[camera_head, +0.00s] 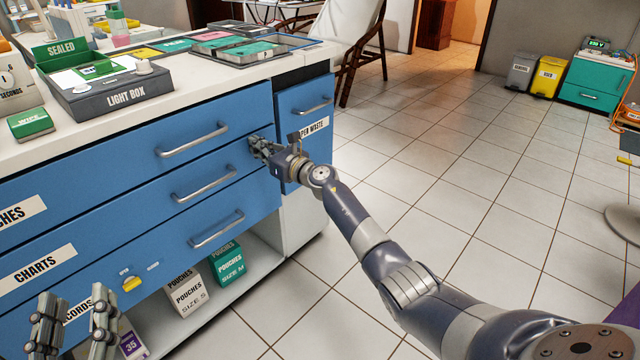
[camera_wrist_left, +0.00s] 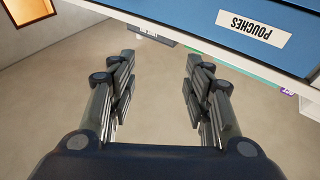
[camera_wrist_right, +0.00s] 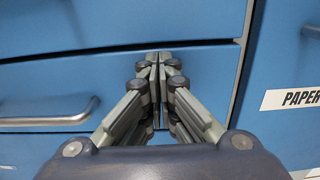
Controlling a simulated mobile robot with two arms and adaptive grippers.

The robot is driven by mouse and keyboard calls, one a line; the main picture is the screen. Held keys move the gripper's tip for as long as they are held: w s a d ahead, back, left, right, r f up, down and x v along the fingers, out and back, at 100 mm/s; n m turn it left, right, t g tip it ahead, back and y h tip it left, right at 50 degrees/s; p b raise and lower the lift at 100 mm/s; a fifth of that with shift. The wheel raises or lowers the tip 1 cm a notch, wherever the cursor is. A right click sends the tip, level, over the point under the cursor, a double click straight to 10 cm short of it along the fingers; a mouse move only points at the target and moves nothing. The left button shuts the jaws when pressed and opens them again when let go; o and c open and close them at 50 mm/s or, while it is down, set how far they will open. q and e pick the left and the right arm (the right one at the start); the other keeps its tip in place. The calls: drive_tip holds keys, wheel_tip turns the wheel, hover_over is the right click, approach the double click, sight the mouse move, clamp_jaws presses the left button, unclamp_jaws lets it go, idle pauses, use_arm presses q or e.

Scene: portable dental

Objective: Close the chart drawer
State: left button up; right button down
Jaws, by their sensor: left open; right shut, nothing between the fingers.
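The chart drawer (camera_head: 100,249) is the blue middle drawer labelled CHARTS, with a metal bar handle (camera_head: 204,184). Its front looks about level with the drawers above and below it. My right gripper (camera_head: 255,142) is shut and empty, its fingertips at the right end of the drawer fronts, near the seam under the top drawer. In the right wrist view its closed tips (camera_wrist_right: 152,62) are at or very near the blue front; contact is hard to tell. My left gripper (camera_head: 75,318) is open and empty in front of the lower drawer at bottom left. It also shows open in the left wrist view (camera_wrist_left: 158,85).
The top drawer (camera_head: 120,165), labelled POUCHES, and lower drawer (camera_head: 160,270), labelled RECORDS, flank it. A paper waste front (camera_head: 300,100) stands at right. The counter holds a light box (camera_head: 110,95) and trays. Pouch boxes (camera_head: 187,292) sit on the shelf below.

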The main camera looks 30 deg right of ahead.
use_arm(q)
drive_tip(key=shift+s+r+t+h, duration=0.15)
drive_tip(key=shift+r+t, duration=0.05)
drive_tip(key=shift+r, duration=0.25)
drive_tip(key=shift+s+r+t+h, duration=0.1)
drive_tip(key=shift+r+t+h, duration=0.1)
drive_tip(key=shift+r, duration=0.25)
use_arm(e)
drive_tip(key=shift+w+r, duration=0.2)
drive_tip(key=shift+r, duration=0.1)
drive_tip(key=shift+r, duration=0.15)
